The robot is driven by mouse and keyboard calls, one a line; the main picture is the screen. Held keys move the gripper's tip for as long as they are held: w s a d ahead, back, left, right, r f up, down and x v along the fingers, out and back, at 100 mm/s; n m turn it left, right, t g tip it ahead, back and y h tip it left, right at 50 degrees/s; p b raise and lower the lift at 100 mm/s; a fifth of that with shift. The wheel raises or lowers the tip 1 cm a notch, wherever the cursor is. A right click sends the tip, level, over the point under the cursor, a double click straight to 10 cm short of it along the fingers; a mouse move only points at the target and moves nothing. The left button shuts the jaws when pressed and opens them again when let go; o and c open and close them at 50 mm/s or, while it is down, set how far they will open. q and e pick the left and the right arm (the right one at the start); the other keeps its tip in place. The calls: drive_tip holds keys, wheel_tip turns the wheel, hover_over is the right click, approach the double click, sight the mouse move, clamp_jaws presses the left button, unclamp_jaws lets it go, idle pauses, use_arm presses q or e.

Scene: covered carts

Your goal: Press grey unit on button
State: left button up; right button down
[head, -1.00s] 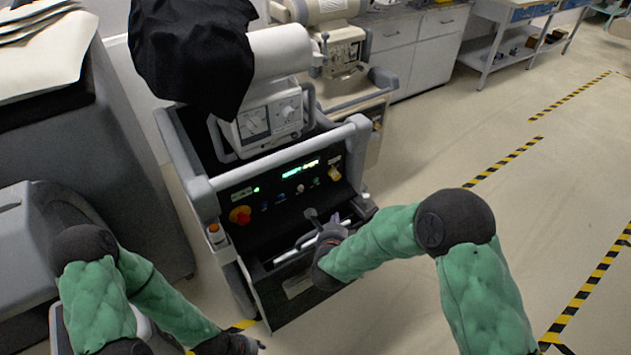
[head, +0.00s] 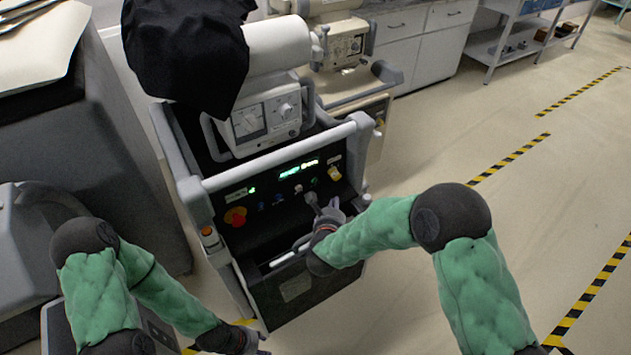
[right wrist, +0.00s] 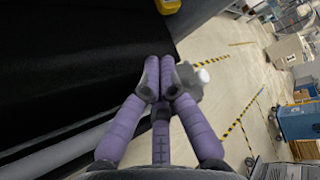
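The grey unit (head: 281,149) is a wheeled cart with a grey frame, a dial box and a sloping black control panel. The panel carries a red knob (head: 236,216) on yellow, small blue, white and green buttons (head: 314,183), and a yellow switch (head: 334,173). Which one is the on button is too small to read. My right gripper (head: 331,204) is in front of the panel's lower right, just below the green button. Its purple fingers (right wrist: 158,77) are together and empty in the right wrist view. My left gripper (head: 258,345) is low, left of centre, partly cut off.
A black cloth (head: 187,55) covers part of the unit's top. A grey rail (head: 285,152) crosses above the panel. A beige cart (head: 345,50) stands behind. Open floor (head: 440,150) with striped tape lies to the right.

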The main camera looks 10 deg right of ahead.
sight(315, 181)
drive_tip(key=w, duration=0.1)
drive_tip(key=w+a, duration=0.1)
drive_tip(key=w, duration=0.1)
drive_tip(key=w+a, duration=0.1)
drive_tip(key=w, duration=0.1)
drive_tip(key=shift+f, duration=0.1)
drive_tip(key=shift+w+a+b, duration=0.3)
drive_tip(key=shift+w+b, duration=0.05)
drive_tip(key=shift+w, duration=0.6)
drive_tip(key=shift+w, duration=0.1)
idle(0.6)
drive_tip(key=shift+w+a, duration=0.15)
drive_tip(key=shift+w, duration=0.15)
drive_tip(key=shift+w+a+b, duration=0.15)
drive_tip(key=shift+w+b, duration=0.2)
drive_tip(key=shift+b, duration=0.05)
idle(0.9)
drive_tip(key=shift+s+d, duration=0.3)
drive_tip(key=shift+s, duration=0.45)
